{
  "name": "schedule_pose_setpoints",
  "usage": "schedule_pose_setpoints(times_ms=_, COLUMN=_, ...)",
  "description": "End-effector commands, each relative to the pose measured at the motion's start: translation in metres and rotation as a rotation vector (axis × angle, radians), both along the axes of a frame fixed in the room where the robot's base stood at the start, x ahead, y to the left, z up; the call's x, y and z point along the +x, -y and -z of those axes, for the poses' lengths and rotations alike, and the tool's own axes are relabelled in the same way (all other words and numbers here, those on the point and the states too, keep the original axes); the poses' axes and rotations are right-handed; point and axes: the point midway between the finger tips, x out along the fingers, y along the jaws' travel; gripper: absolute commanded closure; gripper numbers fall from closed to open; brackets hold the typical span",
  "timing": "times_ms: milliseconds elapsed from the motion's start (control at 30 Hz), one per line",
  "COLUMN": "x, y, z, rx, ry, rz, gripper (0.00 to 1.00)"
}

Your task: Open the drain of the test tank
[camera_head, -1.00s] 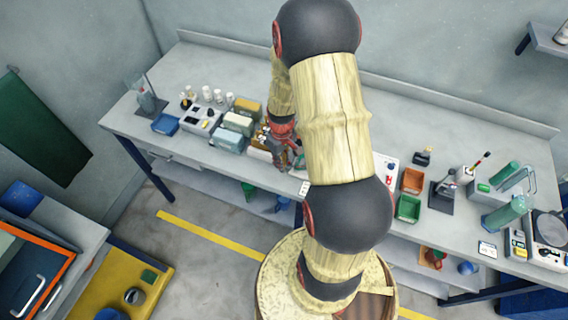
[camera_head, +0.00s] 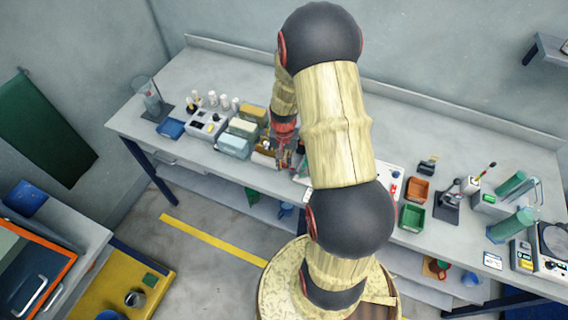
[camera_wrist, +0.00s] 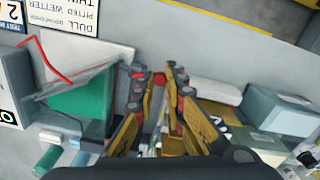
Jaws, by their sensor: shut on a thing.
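The test tank (camera_wrist: 85,102) looks like a clear-walled box with green liquid, left of my fingers in the wrist view. In the head view it is mostly hidden by my arm. My gripper (camera_wrist: 158,84) is next to the tank's right side, with its fingers shut on a small red piece (camera_wrist: 160,80) that looks like the drain's handle. The fingers cover most of it, so I cannot tell how far it is turned. In the head view my gripper (camera_head: 286,148) is low over the bench, left of my thick arm link.
The bench (camera_head: 440,145) holds boxes (camera_head: 236,142) left of my gripper. An orange bin (camera_head: 416,190) and a green bin (camera_head: 412,217) stand to the right. In the wrist view a blue-grey box (camera_wrist: 280,110) is close on the right, and a red hose (camera_wrist: 50,60) curves at left.

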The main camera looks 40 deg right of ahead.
Motion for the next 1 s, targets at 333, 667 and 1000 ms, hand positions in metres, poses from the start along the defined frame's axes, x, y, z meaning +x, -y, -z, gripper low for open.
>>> schedule_pose_setpoints(times_ms=333, x=0.0023, y=0.0021, z=-0.0001, rx=0.0, ry=0.001, rz=0.071, gripper=1.0)
schedule_pose_setpoints(times_ms=667, x=0.0025, y=0.0023, z=-0.0002, rx=0.0, ry=0.001, rz=0.074, gripper=1.0)
schedule_pose_setpoints(times_ms=1000, x=0.0023, y=0.0024, z=-0.0002, rx=0.0, ry=0.001, rz=0.074, gripper=0.72)
